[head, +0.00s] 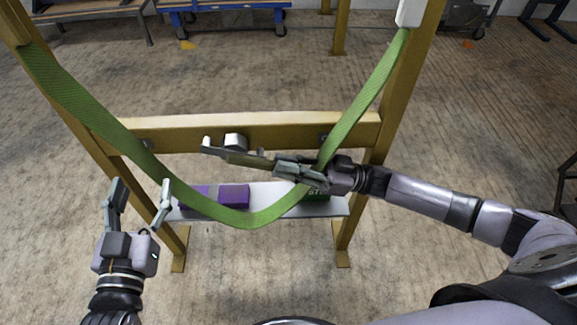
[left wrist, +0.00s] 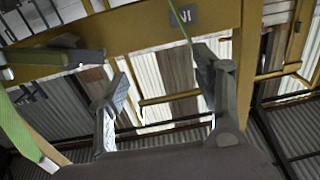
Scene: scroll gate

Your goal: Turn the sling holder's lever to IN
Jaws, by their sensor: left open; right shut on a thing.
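The green sling (head: 108,133) hangs in a deep loop in front of the yellow frame. An olive bar (head: 250,160), which looks like the lever, lies before the crossbeam near a pale knob (head: 235,140). My right gripper (head: 283,168) reaches in from the right across the sling and is shut on the bar's right end; the exact contact is hard to see. My left gripper (head: 140,190) is open and empty at the lower left, left of the sling's low part. In the left wrist view, its fingers (left wrist: 162,95) stand apart below an upside-down IN label (left wrist: 184,17).
A pale shelf (head: 335,207) below the crossbeam (head: 290,132) carries purple blocks (head: 234,194) and a green block (head: 318,197). The frame's posts (head: 400,90) stand on both sides. A blue bench (head: 225,6) is far back. The floor ahead is mostly clear.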

